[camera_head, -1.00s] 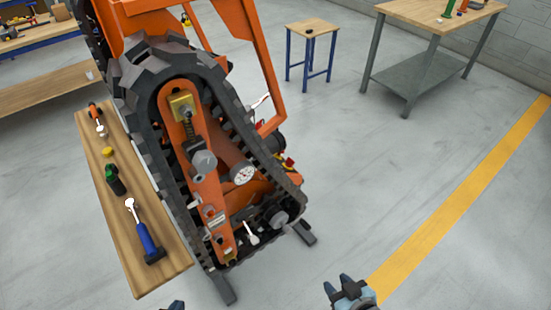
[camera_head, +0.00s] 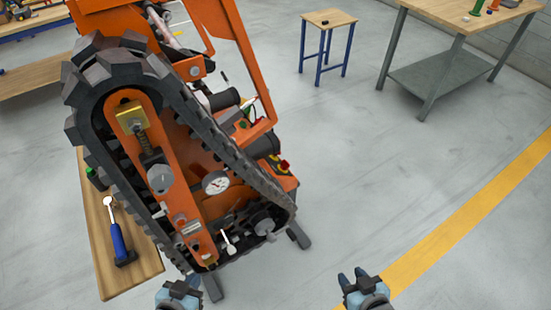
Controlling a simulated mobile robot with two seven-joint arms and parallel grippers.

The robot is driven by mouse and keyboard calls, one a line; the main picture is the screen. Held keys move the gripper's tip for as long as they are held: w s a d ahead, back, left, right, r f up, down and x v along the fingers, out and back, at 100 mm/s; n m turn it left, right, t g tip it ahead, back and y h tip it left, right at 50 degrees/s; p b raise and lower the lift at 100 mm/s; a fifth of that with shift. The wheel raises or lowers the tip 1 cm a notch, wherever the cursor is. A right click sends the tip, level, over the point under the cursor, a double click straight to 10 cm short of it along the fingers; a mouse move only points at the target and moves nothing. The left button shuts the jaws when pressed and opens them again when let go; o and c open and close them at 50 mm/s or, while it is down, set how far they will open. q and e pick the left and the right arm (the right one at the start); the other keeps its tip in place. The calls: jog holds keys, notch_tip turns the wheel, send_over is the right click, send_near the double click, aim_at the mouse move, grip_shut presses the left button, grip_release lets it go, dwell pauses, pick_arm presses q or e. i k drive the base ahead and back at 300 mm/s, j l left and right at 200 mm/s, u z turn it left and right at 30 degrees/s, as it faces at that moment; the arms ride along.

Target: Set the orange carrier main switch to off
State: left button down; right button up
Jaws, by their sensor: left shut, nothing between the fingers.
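The orange carrier (camera_head: 247,290) is not plain at its foot, but its orange body with a dark track (camera_head: 93,110) stands left of centre. A red-and-yellow switch (camera_head: 284,166) sits on the orange box at its right side, small in view; its setting cannot be read. My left gripper (camera_head: 179,286) is at the bottom edge, left of centre, in front of the carrier's lower end, shut and empty. My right gripper (camera_head: 353,278) is lower right over bare floor, its fingers apart and empty. Both are well apart from the switch.
A wooden bench (camera_head: 103,238) with a blue-handled tool (camera_head: 121,243) stands along the carrier's left. A stool (camera_head: 329,18) and a grey-legged table (camera_head: 440,75) are behind. The floor right of the carrier is clear, crossed by a yellow line (camera_head: 447,229).

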aim_at(285, 164)
jog(key=l+u, duration=0.1)
jog(key=u, duration=0.25)
jog(key=i+l+u, duration=0.15)
jog(key=u, duration=0.2)
jog(key=l+u, duration=0.2)
jog(key=u, duration=0.15)
jog(key=l+u, duration=0.5)
jog(key=l, duration=0.5)
jog(key=l+u, duration=0.1)
jog(key=l, duration=0.9)
jog(key=k+l+u, duration=0.1)
jog(key=l, duration=0.85)
jog(key=i, duration=0.1)
jog(key=j, duration=0.05)
